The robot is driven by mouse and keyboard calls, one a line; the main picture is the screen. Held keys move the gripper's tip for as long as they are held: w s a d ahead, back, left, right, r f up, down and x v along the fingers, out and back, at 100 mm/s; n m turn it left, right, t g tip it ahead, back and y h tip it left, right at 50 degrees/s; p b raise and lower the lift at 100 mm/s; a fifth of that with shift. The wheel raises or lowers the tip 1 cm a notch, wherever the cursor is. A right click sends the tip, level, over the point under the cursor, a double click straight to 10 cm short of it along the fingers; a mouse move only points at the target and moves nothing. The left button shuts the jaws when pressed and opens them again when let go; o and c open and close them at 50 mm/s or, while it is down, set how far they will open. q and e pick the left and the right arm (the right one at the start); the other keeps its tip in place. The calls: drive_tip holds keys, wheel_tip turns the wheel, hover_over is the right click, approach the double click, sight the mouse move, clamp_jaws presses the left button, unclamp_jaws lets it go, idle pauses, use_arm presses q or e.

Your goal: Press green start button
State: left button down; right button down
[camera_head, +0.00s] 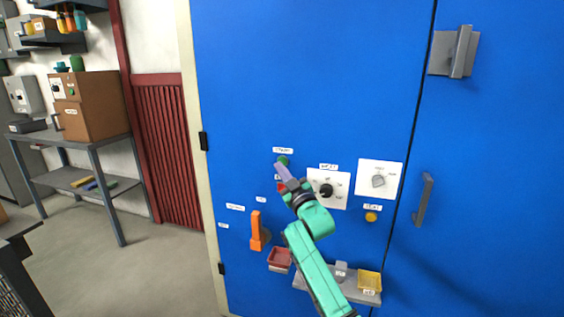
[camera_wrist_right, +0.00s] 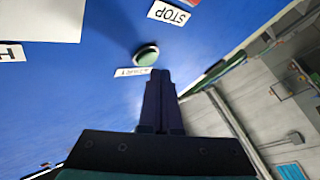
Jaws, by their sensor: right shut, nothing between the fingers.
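The green start button (camera_head: 283,160) sits on the blue cabinet front, just under a small white label. In the right wrist view the round green button (camera_wrist_right: 147,56) shows beside a white label (camera_wrist_right: 132,72), which is upside down there. My right gripper (camera_head: 279,167) is shut and empty, with its fingers pointing up at the panel. Its tips are just below the button in the head view. In the wrist view the shut fingers (camera_wrist_right: 159,73) end close beside the button; I cannot tell whether they touch it. My left gripper is not in view.
A red part (camera_head: 281,187) shows beside my right gripper. A black knob (camera_head: 326,190), a grey knob (camera_head: 378,181), a yellow button (camera_head: 371,217) and an orange handle (camera_head: 256,232) are on the panel. A red tray (camera_head: 280,257) and a yellow bin (camera_head: 369,281) are lower.

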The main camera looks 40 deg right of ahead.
drive_tip(key=s+a+p, duration=0.1)
drive_tip(key=a, duration=0.1)
drive_tip(key=s+a+p, duration=0.1)
drive_tip(key=a, duration=0.1)
drive_tip(key=shift+s, duration=0.4)
idle(0.7)
